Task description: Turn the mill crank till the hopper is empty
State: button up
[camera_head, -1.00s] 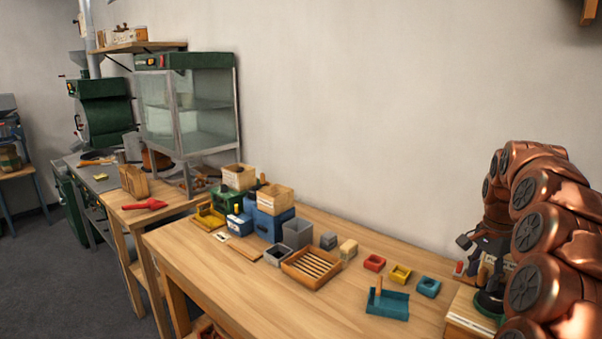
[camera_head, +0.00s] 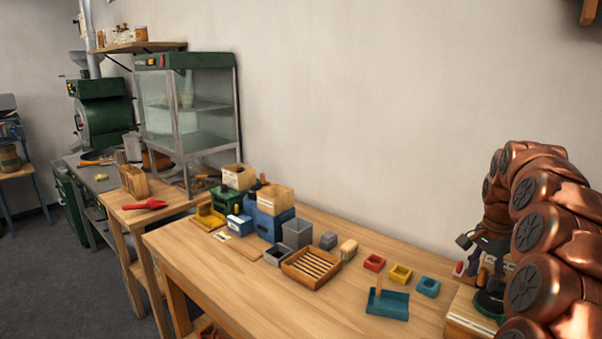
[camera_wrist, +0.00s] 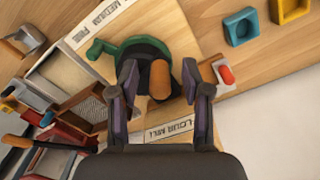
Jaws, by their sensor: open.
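In the wrist view, a dark round part with a green arm (camera_wrist: 112,47) sits on a pale wooden board with the label FLOUR MILL (camera_wrist: 165,131). A brown-orange knob (camera_wrist: 160,80), which looks like the crank handle, shows between the fingers of my gripper (camera_wrist: 160,74). The fingers are apart, one on each side of the knob; I cannot tell whether they touch it. In the head view, my gripper (camera_head: 470,241) is at the right, above the dark base of the mill (camera_head: 489,303). The inside of the hopper is not visible.
A red-topped part (camera_wrist: 226,75) is close to the right finger. The bench (camera_head: 225,284) holds a teal tray (camera_head: 388,305), a slatted wooden tray (camera_head: 312,268), and small red (camera_head: 374,262), yellow (camera_head: 400,274) and teal (camera_head: 428,287) blocks. The bench's front left is clear.

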jog(key=shift+r+p, duration=1.3)
jog(key=shift+r, duration=2.45)
grip_shut()
